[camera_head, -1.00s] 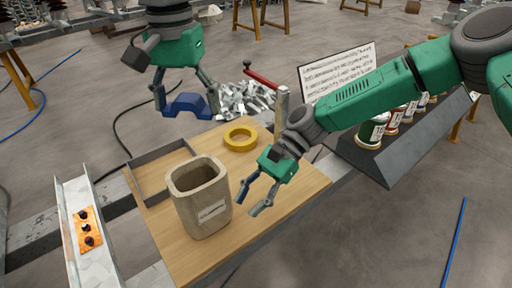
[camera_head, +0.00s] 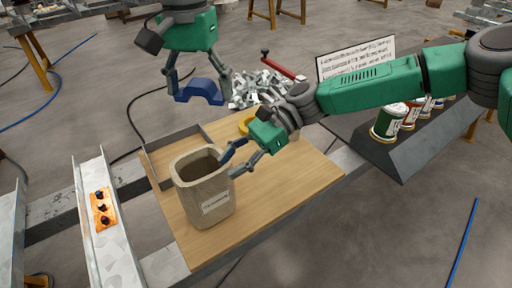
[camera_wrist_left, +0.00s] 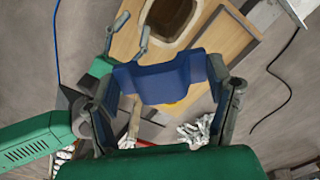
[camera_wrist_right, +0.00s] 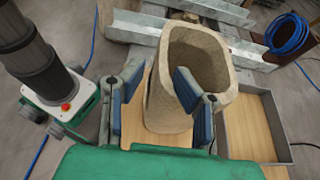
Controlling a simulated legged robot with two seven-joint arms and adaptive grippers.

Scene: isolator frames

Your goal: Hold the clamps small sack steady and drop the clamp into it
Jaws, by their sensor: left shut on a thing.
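A beige clamps small sack (camera_head: 205,200) with a white label stands upright and open on the wooden board. My left gripper (camera_head: 200,84) is shut on a blue clamp (camera_head: 201,93), held in the air beyond the sack. The clamp also spans between the fingers in the left wrist view (camera_wrist_left: 165,82). In the right wrist view the sack's near wall (camera_wrist_right: 165,105) lies between the spread fingers. Contact with the wall cannot be told.
The wooden board (camera_head: 285,190) also bears a grey tray (camera_head: 151,170) and a yellow ring (camera_head: 244,122), partly hidden by my right gripper. Metal pieces (camera_head: 255,90) lie behind. A rack with spools (camera_head: 388,122) stands right. A metal channel (camera_head: 105,225) lies left.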

